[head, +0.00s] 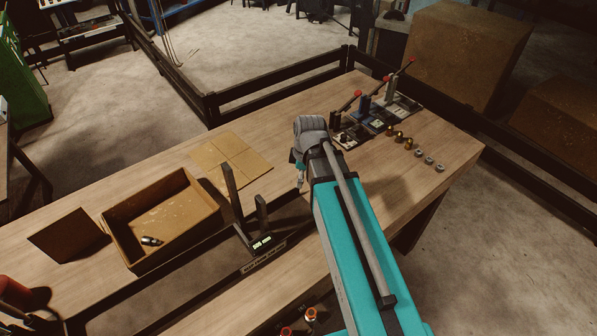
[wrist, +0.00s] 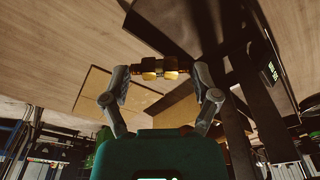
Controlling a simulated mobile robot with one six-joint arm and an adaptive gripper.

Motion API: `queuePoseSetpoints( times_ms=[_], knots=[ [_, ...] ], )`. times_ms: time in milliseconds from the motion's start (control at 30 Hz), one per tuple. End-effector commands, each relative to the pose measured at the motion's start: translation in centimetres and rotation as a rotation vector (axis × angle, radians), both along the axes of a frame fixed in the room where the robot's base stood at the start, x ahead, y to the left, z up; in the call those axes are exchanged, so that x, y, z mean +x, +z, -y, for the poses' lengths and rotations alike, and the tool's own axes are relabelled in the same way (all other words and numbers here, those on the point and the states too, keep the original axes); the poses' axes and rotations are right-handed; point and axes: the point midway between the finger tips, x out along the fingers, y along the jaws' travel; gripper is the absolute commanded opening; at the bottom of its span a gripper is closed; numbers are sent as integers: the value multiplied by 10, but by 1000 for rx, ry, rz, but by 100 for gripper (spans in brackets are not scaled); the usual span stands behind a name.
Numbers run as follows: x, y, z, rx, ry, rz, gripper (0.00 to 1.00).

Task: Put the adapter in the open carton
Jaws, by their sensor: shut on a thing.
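My gripper (wrist: 162,76) is shut on a small brass-and-dark adapter (wrist: 158,66), held crosswise between the two fingertips in the wrist view. In the head view my gripper (head: 299,172) is at the end of the teal arm, above the table, and the adapter cannot be made out clearly there. The open carton (head: 193,225) is a brown box with its top open, on the left part of the table. A small silver fitting (head: 151,241) lies in it. My gripper is well to the right of the carton.
A black gauge stand (head: 238,205) with upright posts stands between carton and arm. Flat cardboard (head: 232,162) lies behind it. Lever tools with red knobs (head: 358,94), brass fittings (head: 399,137) and silver nuts (head: 428,160) stand at the far right. A dark flap (head: 68,237) lies left of the carton.

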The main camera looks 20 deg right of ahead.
Motion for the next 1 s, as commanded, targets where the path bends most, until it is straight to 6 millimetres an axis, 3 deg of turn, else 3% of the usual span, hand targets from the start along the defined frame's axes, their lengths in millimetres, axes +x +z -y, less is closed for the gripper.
queuePoseSetpoints(
  times_ms=[667, 1000],
  knots=[
    [0, -2, 0, 0, 0, 0, 26],
    [0, -34, 0, 0, 0, 0, 26]
  ],
)
